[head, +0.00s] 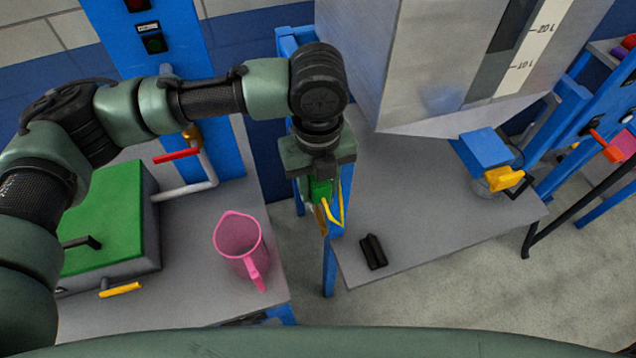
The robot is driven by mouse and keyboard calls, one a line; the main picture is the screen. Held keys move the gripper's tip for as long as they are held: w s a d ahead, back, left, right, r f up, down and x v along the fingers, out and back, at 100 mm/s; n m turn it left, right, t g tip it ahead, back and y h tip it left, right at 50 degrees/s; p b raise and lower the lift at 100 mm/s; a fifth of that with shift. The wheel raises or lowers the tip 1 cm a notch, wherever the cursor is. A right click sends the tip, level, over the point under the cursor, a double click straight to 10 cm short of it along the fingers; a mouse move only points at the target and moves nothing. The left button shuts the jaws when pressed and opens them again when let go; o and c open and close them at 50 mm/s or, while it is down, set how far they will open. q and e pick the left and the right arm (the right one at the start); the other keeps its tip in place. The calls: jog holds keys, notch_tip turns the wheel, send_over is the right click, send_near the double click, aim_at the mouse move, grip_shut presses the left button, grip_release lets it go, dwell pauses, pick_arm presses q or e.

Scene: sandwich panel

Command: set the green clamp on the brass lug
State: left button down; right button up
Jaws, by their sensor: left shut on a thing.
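My left gripper (319,177) points down near the upper middle of the head view, above the blue frame leg at the left end of the right-hand table. It is shut on the green clamp (321,190), mostly hidden by the gripper. A yellow cable loops down from the clamp. A small brownish-yellow patch shows just below the clamp, but I cannot tell whether it is the brass lug or whether the clamp touches it. My right gripper is not in view.
A pink jug (238,238) stands on the left table, beside a green-topped box (105,220) and a pipe with a red-handled valve (178,155). A large grey hopper (420,70) stands right of the gripper. A black block (373,251) lies on the right table (420,215).

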aim_at(318, 210)
pick_arm(q)
notch_tip(318, 210, down, 2)
jog(key=shift+f+b, duration=0.2)
jog(key=shift+b, duration=0.8)
jog(key=shift+f, duration=0.2)
jog(key=shift+f+b, duration=0.35)
jog(key=shift+f, duration=1.4)
jog(key=shift+f, duration=0.55)
jog(key=c, duration=0.9)
grip_release()
jog(key=shift+o, duration=0.2)
jog(key=shift+r, duration=0.1)
